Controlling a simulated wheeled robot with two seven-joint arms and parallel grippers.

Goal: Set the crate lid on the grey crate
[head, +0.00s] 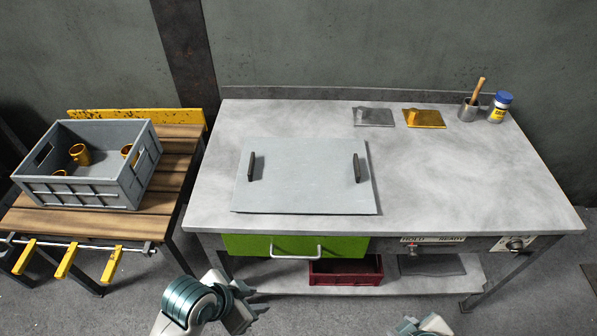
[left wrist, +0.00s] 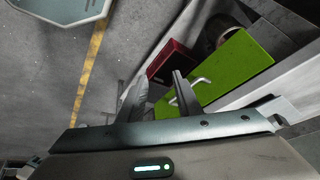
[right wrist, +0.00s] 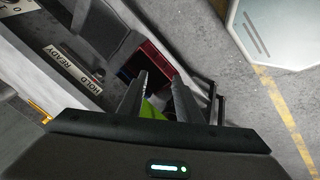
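The crate lid (head: 305,180) is a flat light-grey plate with two black upright handles, lying on the worktable left of its middle. The grey crate (head: 85,192) stands open on the slatted bench at the left, with several yellow cups inside. My left gripper (left wrist: 155,92) is open and empty in the left wrist view, pointing toward the green drawer. My right gripper (right wrist: 157,92) is open and empty in the right wrist view. In the head view both arms show only at the bottom edge, in front of the table and apart from the lid and crate.
The worktable (head: 470,185) is clear right of the lid. At its back are grey and yellow plates (head: 424,119), a cup with a brush (head: 469,110) and a blue-capped jar (head: 499,107). A green drawer (head: 345,246) and red bin (head: 346,271) sit below. A gap separates bench and table.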

